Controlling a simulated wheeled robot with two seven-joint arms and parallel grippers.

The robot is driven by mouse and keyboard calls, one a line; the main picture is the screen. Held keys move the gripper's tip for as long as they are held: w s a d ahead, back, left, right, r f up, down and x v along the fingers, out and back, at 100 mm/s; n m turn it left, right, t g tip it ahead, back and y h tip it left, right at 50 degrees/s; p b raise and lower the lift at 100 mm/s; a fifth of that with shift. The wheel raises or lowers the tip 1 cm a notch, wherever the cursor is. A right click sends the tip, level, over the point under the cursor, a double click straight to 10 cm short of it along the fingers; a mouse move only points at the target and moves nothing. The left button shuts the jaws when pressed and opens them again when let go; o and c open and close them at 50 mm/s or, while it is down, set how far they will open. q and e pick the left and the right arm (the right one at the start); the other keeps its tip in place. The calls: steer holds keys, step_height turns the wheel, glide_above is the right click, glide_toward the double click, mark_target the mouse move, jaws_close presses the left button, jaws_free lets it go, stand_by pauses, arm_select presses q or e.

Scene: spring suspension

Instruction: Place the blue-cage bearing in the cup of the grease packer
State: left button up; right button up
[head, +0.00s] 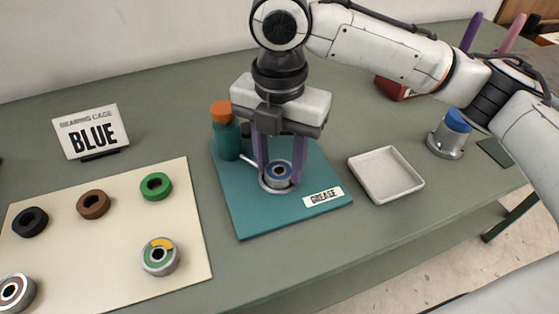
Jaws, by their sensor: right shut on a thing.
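The blue-cage bearing (279,172) is a metal ring with a blue inner ring. It sits at the mouth of the round metal cup (279,188) of the grease packer, on the teal mat (254,218) with the GREASE label. My right gripper (279,168) points down over the cup, its purple fingers shut on either side of the bearing. I cannot tell whether the bearing rests on the cup's floor. My left gripper is not in view. A sign (91,133) reads BEARING CAGE BLUE.
A teal bottle with an orange cap (226,135) stands close left of my right gripper. A cream board (110,240) at left holds several rings and bearings. An empty white tray (386,175) and a blue-topped metal cylinder (449,136) are to the right.

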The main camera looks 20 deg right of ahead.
mark_target(280, 169)
stand_by(0.3)
steer(key=o, duration=1.2)
steer(key=shift+f, duration=0.1)
steer(key=shift+r, duration=0.3)
step_height(280, 169, up, 12)
steer(key=shift+f+p, duration=0.1)
steer(key=shift+p, duration=0.9)
